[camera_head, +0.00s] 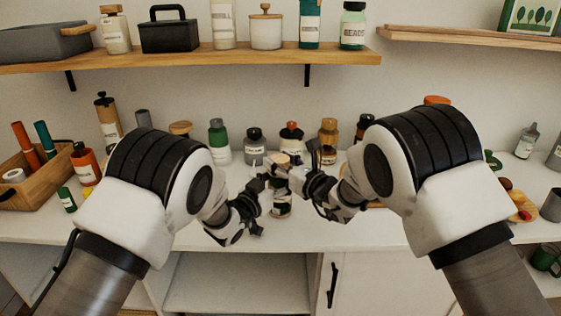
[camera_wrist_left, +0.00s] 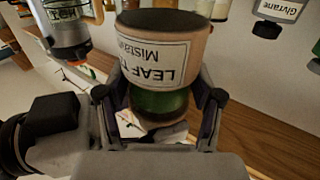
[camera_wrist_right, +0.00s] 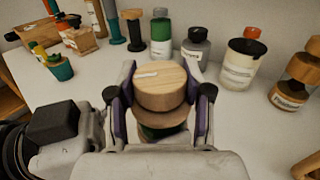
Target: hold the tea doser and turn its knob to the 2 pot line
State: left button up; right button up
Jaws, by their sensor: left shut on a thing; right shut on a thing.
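The tea doser (camera_head: 282,207) is held between both grippers above the front of the white counter. In the left wrist view its labelled body (camera_wrist_left: 155,62) appears upside down, reading "LEAF T…", with a green band. My left gripper (camera_wrist_left: 160,103) is shut around the doser near this green part. In the right wrist view its round wooden knob (camera_wrist_right: 161,84) has a short pale line on its flat top, pointing left. My right gripper (camera_wrist_right: 160,96) is shut on the knob's sides. The 2 pot line cannot be made out.
Several bottles and jars, including a green-and-white bottle (camera_head: 219,142) and a dark jar (camera_head: 254,147), stand along the back of the counter (camera_head: 330,236). A wooden crate (camera_head: 40,185) is at left. A loaded wooden shelf (camera_head: 200,58) runs above.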

jog(key=shift+m+t+h, duration=0.4)
jog(key=shift+h, duration=0.1)
jog(key=o, duration=1.2)
jog(key=shift+d, duration=0.1)
jog(key=v, duration=1.2)
